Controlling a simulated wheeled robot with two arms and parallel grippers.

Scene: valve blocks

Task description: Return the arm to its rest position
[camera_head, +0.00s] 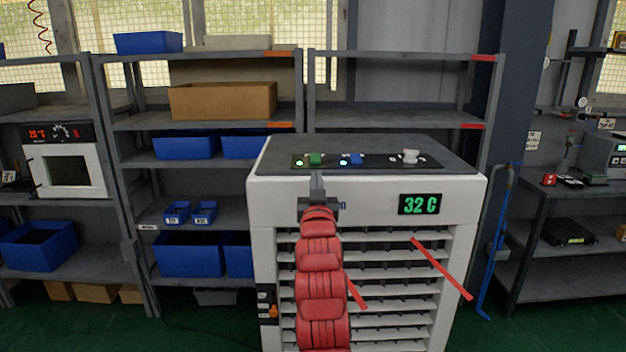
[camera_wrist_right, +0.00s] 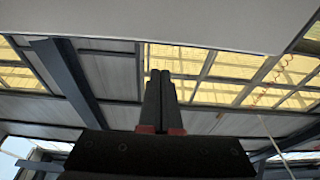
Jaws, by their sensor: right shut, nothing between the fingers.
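My right arm, padded in red, rises from the bottom of the head view in front of a white cabinet machine (camera_head: 375,185). My right gripper (camera_head: 317,176) is at its top end, fingers pointing up and away, by the front edge of the machine's top. It looks empty. In the right wrist view its two fingers (camera_wrist_right: 160,78) are together with nothing between them. The machine's top panel carries a green switch (camera_head: 315,159), a blue switch (camera_head: 352,159) and a white knob (camera_head: 410,156). The green switch is just beyond my fingertips; I cannot tell whether they touch. My left gripper is not in view.
The machine's display (camera_head: 419,203) reads 32 C. A red bar (camera_head: 441,268) slants across its slatted front. Shelves with blue bins (camera_head: 190,254) and a cardboard box (camera_head: 222,101) stand behind left. A blue pipe (camera_head: 497,242) and a bench (camera_head: 570,190) are right.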

